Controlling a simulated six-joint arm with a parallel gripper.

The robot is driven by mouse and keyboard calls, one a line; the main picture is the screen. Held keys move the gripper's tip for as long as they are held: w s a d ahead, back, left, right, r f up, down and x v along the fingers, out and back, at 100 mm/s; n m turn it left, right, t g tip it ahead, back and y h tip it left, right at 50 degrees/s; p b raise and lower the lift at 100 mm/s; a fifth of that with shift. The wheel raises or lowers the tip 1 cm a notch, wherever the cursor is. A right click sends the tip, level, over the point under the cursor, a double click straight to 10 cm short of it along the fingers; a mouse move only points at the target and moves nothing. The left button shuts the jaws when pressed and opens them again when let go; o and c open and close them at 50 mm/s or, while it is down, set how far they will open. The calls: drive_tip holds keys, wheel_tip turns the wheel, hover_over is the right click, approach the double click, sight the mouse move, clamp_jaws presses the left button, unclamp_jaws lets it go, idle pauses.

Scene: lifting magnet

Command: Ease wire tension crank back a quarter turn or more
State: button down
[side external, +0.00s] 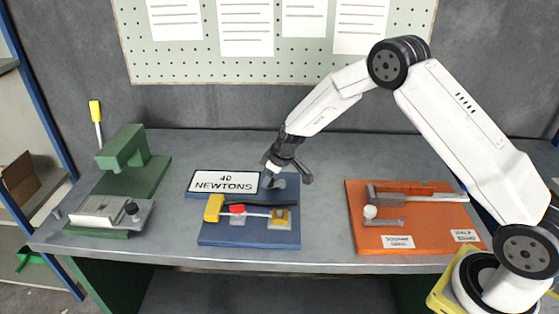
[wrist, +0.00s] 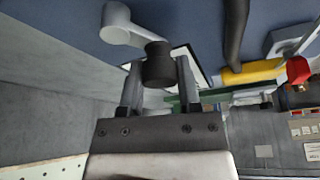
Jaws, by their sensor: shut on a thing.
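The crank at the back of the blue board is a pale grey arm (wrist: 124,30) with a dark round knob (wrist: 159,68) in the wrist view. In the side view its grey part (side external: 279,184) shows just right of the "40 NEWTONS" sign (side external: 224,181), and its knob is hidden by my gripper (side external: 274,172). In the wrist view the two fingers of my gripper (wrist: 160,72) stand on either side of the knob and are shut on it. The blue board (side external: 245,240) also carries a yellow handle (side external: 213,208), a red knob (side external: 237,209) and a brass-coloured block (side external: 280,219).
A green press-like fixture (side external: 125,150) with a grey base stands at the left. An orange board (side external: 360,206) with a grey lever and white knob (side external: 370,211) lies at the right. Bare grey bench (side external: 325,215) separates the boards. A pegboard (side external: 280,68) with papers hangs behind.

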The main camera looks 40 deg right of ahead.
drive_tip(key=n, duration=0.1)
drive_tip(key=s+n, duration=0.1)
drive_tip(key=n, duration=0.1)
drive_tip(key=n+g+y, duration=0.1)
drive_tip(key=shift+s+a, duration=0.1)
drive_tip(key=shift+s, duration=0.15)
drive_tip(key=shift+s+n+g+y, duration=0.2)
drive_tip(key=shift+s+n+g, duration=0.05)
drive_tip(key=shift+n, duration=0.55)
drive_tip(key=shift+s+n+g+y, duration=0.2)
drive_tip(key=shift+s+n+g, duration=0.1)
drive_tip(key=shift+n, duration=0.5)
drive_tip(key=shift+s+n+g+y, duration=0.2)
drive_tip(key=shift+n+g, duration=0.05)
drive_tip(key=shift+n, duration=0.55)
drive_tip(key=shift+c, duration=1.6)
unclamp_jaws()
drive_tip(key=v, duration=0.8)
drive_tip(key=shift+f, duration=0.1)
